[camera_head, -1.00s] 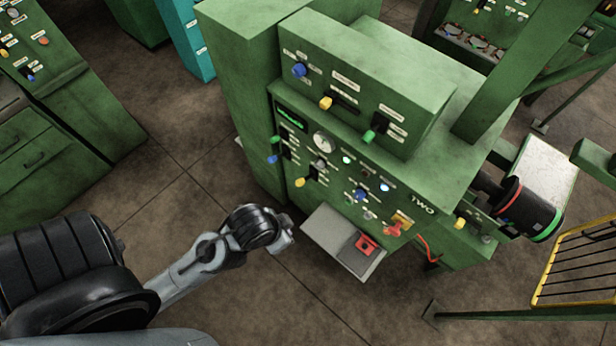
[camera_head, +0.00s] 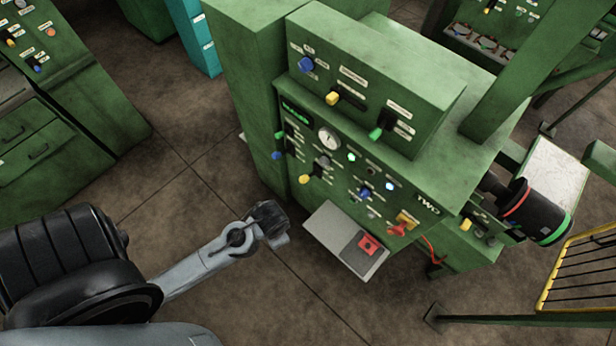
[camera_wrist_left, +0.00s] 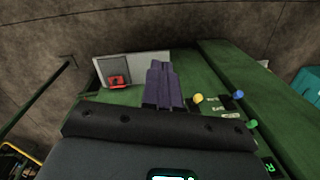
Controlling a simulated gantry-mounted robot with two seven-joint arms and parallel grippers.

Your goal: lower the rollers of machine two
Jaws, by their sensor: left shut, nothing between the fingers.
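Machine two (camera_head: 470,190), a green cabinet marked "TWO", stands right of centre in the head view. Its sloped panel carries a gauge (camera_head: 329,139), lit buttons, a yellow lever knob (camera_head: 304,179), a blue lever knob (camera_head: 277,155) and a green one (camera_head: 279,135). The upper box has blue (camera_head: 306,64), yellow (camera_head: 333,98) and green (camera_head: 376,134) knobs. Labels are too small to read. My left gripper (camera_wrist_left: 160,68) is shut and empty in the wrist view, in front of the panel, with the yellow lever knob (camera_wrist_left: 198,98) beside its fingers. I cannot make out the rollers for certain.
A pale shelf (camera_head: 325,222) with a red button (camera_head: 368,244) juts from the machine's front. A red-handled switch (camera_head: 398,230) sits above it. A black cylinder (camera_head: 535,212) with red and green rings and a yellow railing (camera_head: 580,262) are at right.

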